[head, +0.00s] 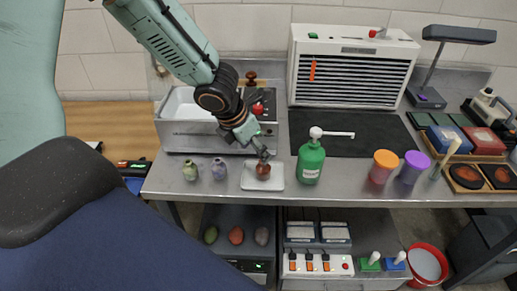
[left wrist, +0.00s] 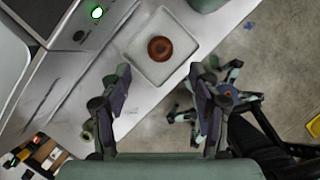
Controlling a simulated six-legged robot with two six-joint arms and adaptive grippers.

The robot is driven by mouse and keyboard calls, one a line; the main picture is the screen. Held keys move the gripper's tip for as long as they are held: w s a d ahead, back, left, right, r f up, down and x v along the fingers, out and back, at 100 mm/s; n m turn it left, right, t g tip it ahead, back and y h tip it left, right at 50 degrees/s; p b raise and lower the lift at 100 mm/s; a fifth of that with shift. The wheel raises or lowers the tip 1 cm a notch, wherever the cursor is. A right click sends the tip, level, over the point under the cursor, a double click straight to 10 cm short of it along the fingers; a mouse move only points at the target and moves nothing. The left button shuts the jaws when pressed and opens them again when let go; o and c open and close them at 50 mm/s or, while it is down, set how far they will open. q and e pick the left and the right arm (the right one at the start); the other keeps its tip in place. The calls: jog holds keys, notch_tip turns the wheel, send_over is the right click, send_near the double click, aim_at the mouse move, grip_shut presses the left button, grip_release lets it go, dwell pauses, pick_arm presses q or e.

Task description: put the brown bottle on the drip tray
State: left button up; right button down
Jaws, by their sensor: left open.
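The small round brown bottle (head: 263,173) stands on the white square drip tray (head: 249,184) at the front edge of the steel counter. In the left wrist view the bottle (left wrist: 160,48) shows from above, near the middle of the tray (left wrist: 161,79), with bare tray around it. My left gripper (head: 263,155) is just above the bottle in the head view, partly overlapping its top. In the left wrist view its two fingers (left wrist: 160,78) are spread wide with nothing between them, and the bottle lies beyond the tips. My right gripper is not in view.
A green bottle (head: 311,162) with a white pump stands right of the tray. Orange (head: 383,166) and purple (head: 411,167) cups stand farther right. A steel machine (head: 180,135) stands behind.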

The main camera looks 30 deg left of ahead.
pick_arm(q)
jog(key=s+d+f+n+g+h+p, duration=0.1)
jog(key=s+d+f+n+g+h, duration=0.1)
jog(key=s+d+f+n, duration=0.5)
jog(key=s+d+f+n+g+h+p, duration=0.15)
jog(key=s+d+n, duration=0.25)
jog(key=s+n, duration=0.6)
jog(key=s+a+f+n+y, duration=0.1)
jog(key=s+n, duration=0.4)
jog(key=n, duration=0.6)
jog(key=s+a+f+n+y+b, duration=0.1)
jog(key=s+f+n+y, duration=0.2)
jog(key=s+f+n, duration=0.3)
jog(key=n+g, duration=0.1)
jog(key=n, duration=0.4)
jog(key=shift+s+a+f, duration=0.2)
jog(key=shift+s, duration=0.1)
jog(key=shift+y, duration=0.25)
